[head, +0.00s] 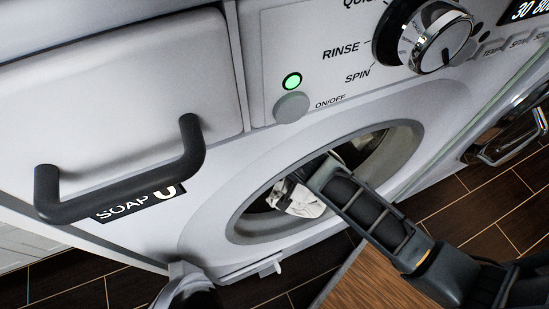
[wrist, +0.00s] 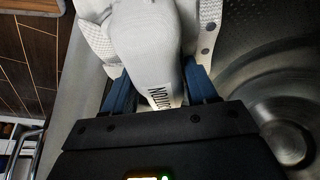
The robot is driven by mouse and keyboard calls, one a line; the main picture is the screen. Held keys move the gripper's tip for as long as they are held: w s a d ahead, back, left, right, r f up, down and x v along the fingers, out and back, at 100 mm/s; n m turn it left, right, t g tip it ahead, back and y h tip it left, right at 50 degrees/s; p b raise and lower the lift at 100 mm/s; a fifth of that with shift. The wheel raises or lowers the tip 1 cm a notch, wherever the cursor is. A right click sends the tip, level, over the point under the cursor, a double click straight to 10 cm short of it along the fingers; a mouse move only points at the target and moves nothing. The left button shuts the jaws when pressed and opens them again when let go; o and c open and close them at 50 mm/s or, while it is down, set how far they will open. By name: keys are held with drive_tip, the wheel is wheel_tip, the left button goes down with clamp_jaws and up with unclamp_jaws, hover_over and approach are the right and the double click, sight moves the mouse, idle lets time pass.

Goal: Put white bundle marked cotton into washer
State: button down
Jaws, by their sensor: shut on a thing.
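The white bundle shows in the head view (head: 298,203) inside the washer's round opening, and close up in the wrist view (wrist: 145,45). Dark lettering, partly readable as "COTTON", is on its near end. My gripper (wrist: 158,88) is shut on the bundle, with a blue finger on each side of it. In the head view my arm reaches from the lower right into the opening, and the fingertips are mostly hidden. The white washer (head: 243,219) has its opening uncovered. Its metal drum (wrist: 285,90) fills the right of the wrist view.
A lit green light and ON/OFF button (head: 291,107) and a large chrome dial (head: 437,37) are above the opening. A drawer marked SOAP with a dark handle (head: 120,175) is at left. A wooden surface (head: 365,285) lies below my arm. Dark floor tiles (head: 490,205) show at right.

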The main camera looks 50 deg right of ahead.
drive_tip(key=w+d+f+b, duration=0.4)
drive_tip(key=w+f+b, duration=0.2)
drive_tip(key=w+f, duration=0.4)
drive_tip(key=shift+w+f, duration=0.2)
drive_tip(key=shift+f, duration=0.15)
drive_tip(key=shift+f, duration=0.45)
drive_tip(key=shift+f, duration=0.15)
drive_tip(key=shift+c, duration=1.6)
unclamp_jaws()
drive_tip(key=p+v, duration=0.4)
drive_tip(key=v, duration=0.9)
drive_tip(key=shift+d, duration=0.15)
